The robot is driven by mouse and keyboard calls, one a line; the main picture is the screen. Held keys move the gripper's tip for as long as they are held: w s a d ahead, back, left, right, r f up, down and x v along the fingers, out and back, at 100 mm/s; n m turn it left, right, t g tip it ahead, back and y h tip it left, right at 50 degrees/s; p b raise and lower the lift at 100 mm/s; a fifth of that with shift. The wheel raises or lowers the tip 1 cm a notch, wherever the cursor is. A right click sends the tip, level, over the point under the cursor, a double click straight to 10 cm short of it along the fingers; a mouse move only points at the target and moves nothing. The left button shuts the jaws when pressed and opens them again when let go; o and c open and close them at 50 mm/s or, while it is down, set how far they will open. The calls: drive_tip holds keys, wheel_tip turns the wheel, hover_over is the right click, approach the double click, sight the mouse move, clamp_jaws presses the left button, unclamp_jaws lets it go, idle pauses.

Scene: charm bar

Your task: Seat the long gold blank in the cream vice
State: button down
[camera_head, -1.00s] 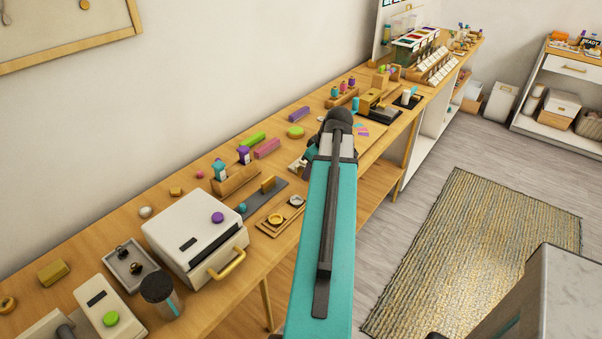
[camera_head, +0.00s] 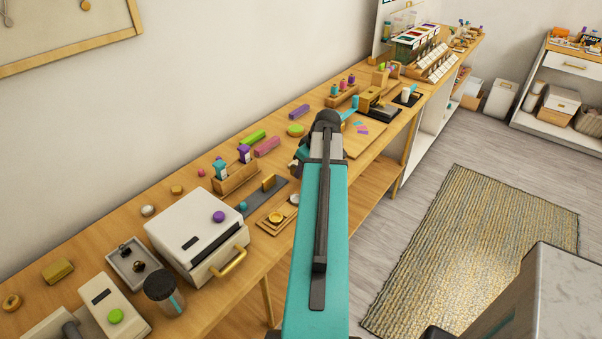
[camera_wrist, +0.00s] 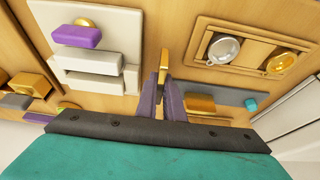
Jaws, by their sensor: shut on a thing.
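In the wrist view my gripper (camera_wrist: 164,82) is shut on the long gold blank (camera_wrist: 163,60), a narrow upright gold piece that stands out past the fingertips. The cream vice (camera_wrist: 95,62) is left of the fingers, with pale stepped blocks. A purple bar (camera_wrist: 77,36) lies over its upper part and a gold round thing shows behind the bar. The blank is beside the vice, apart from it in the picture; its height above the table is unclear. In the head view my teal arm hides the gripper, the blank and most of the vice's area.
A wooden tray with two round pieces (camera_head: 270,222) lies by the table's front edge. A cream press (camera_head: 196,240) stands to the left.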

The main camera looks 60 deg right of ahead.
drive_tip(key=shift+f, duration=0.85)
drive_tip(key=shift+f, duration=0.15)
drive_tip(key=c, duration=1.9)
unclamp_jaws()
drive_tip(key=shift+r, duration=0.25)
drive_tip(key=b+v, duration=0.2)
drive_tip(key=v, duration=0.9)
drive_tip(key=shift+s+r, duration=0.15)
drive_tip(key=shift+r, duration=0.25)
drive_tip(key=shift+o, duration=0.3)
